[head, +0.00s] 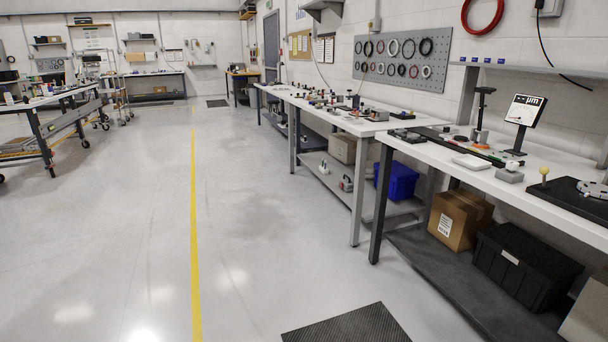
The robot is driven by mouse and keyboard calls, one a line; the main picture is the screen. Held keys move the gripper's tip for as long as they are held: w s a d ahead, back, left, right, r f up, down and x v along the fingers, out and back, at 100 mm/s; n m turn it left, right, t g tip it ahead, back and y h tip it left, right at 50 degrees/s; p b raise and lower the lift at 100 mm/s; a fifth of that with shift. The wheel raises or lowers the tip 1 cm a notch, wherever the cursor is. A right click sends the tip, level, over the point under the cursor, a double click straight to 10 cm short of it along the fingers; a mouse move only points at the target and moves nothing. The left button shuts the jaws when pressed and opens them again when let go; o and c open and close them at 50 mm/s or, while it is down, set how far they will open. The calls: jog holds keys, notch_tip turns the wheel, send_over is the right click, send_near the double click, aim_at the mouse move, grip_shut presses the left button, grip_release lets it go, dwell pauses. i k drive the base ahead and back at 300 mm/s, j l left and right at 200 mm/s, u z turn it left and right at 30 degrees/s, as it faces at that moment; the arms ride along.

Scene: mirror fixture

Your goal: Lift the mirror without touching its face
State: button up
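I cannot pick out the mirror in the head view. Small fixtures stand on the near white workbench (428,157) at the right, too small to identify surely. Among them are a dark rail (455,146), a flat white piece (471,162), a grey block with a white top (510,174), and a yellow ball on a short stem (543,171). A tilted display marked "µm" (524,110) stands behind them. A dark plate (572,203) with a metal round part lies at the right edge. My gripper is not in view.
A second white bench (350,125) with many small parts stands farther along the right wall. Boxes and a black crate (525,262) fill the lower shelf. A dark mat (346,327) lies on the floor. Open floor surrounds the yellow line (194,220); a cart (45,130) stands left.

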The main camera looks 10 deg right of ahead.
aim_at(478, 146)
jog(key=i+z, duration=0.2)
jog(key=i, duration=0.25)
jog(key=i+j+z, duration=0.2)
jog(key=i, duration=0.2)
jog(key=i+j+z, duration=0.25)
jog(key=i, duration=0.2)
jog(key=i+j+z, duration=0.2)
jog(key=i, duration=0.2)
